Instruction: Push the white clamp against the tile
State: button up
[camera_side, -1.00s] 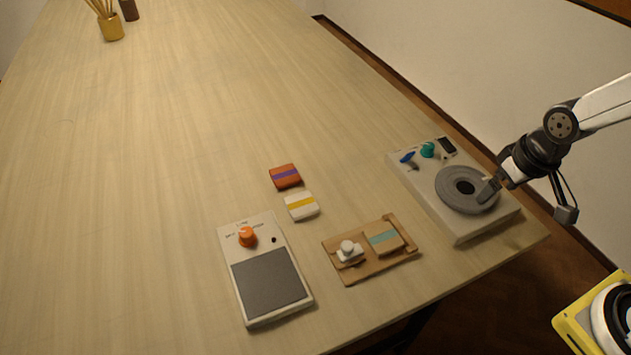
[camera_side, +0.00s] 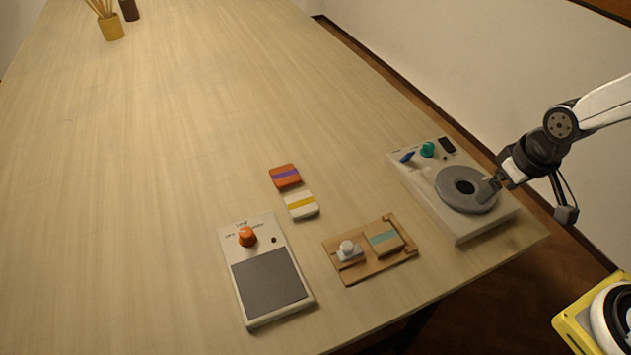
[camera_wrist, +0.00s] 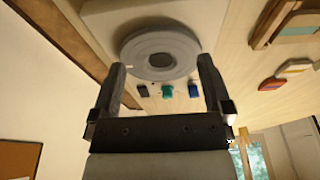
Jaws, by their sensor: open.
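The white clamp (camera_side: 348,251), with a round white knob on top, sits on a wooden board (camera_side: 350,278) near the table's front edge. The tile (camera_side: 384,239), tan with a teal stripe, lies on the same board just right of the clamp. A small gap seems to show between them, but I cannot tell its width. My gripper (camera_side: 489,190) is over the grey disc of the wheel box at the right, well away from the clamp. In the wrist view my gripper (camera_wrist: 162,85) has its two fingers apart with nothing held between them.
The wheel box (camera_side: 440,215) has a grey disc (camera_side: 465,188), a teal knob (camera_side: 427,149) and a blue lever (camera_side: 407,157). A device with an orange knob (camera_side: 247,237) stands left of the board. Two striped tiles, orange (camera_side: 285,176) and white (camera_side: 301,205), lie behind.

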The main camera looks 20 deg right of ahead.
jog(key=c, duration=0.4)
jog(key=shift+w+a+r, duration=0.1)
jog(key=shift+w+a, duration=0.1)
jog(key=shift+a, duration=0.05)
jog(key=w+a+r+n+g, duration=0.1)
jog(key=w+a+n, duration=0.35)
jog(key=a, duration=0.75)
jog(key=r+n+g, duration=0.1)
jog(key=n+g, duration=0.1)
jog(key=n, duration=0.3)
send_over(347, 245)
jog(key=shift+r+m, duration=0.1)
jog(key=shift+m, duration=0.15)
jog(key=shift+f, duration=3.9)
